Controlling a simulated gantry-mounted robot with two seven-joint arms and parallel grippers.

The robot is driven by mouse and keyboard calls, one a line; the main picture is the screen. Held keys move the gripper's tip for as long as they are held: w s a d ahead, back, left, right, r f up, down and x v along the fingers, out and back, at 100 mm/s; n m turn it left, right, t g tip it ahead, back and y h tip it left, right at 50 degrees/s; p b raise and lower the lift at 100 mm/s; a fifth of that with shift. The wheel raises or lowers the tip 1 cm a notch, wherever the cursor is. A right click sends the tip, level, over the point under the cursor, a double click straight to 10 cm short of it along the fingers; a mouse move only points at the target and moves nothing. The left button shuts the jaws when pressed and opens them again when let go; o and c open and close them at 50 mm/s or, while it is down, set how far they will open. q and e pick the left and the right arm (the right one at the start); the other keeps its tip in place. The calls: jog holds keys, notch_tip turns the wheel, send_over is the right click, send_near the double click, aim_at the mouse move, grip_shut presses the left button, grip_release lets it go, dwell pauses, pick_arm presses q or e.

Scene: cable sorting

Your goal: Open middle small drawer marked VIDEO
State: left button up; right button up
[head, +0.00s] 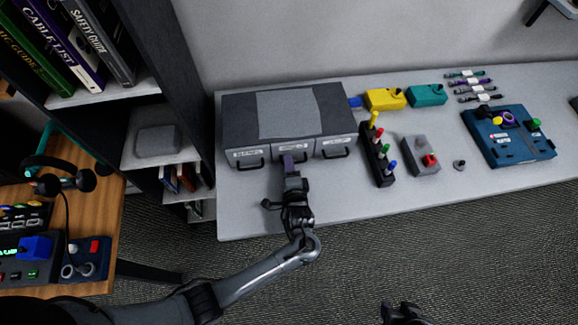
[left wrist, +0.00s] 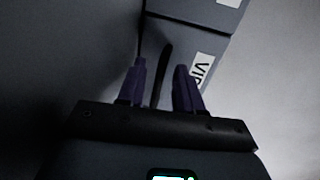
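A grey drawer unit (head: 350,108) stands on the light table with three small drawers along its front. The middle drawer (head: 306,153) looks flush with its neighbours, and my left gripper partly covers its front. In the left wrist view a white label (left wrist: 201,72) shows the start of VIDEO, partly hidden by a finger. My left gripper (head: 288,160) is at the middle drawer's front. Its purple fingers (left wrist: 161,87) are apart, with the black handle (left wrist: 166,62) between them and gaps showing on both sides. My right gripper (head: 404,313) is at the bottom edge, away from the drawers.
Right of the unit are a black stand with coloured plugs (head: 378,160), a grey box with a red button (head: 421,157), yellow (head: 385,99) and teal (head: 427,95) boxes, and a blue panel (head: 510,145). Dark shelves (head: 180,60) rise on the left. The table front is clear.

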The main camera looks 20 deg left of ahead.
pick_arm(q)
grip_shut()
dwell(1.5)
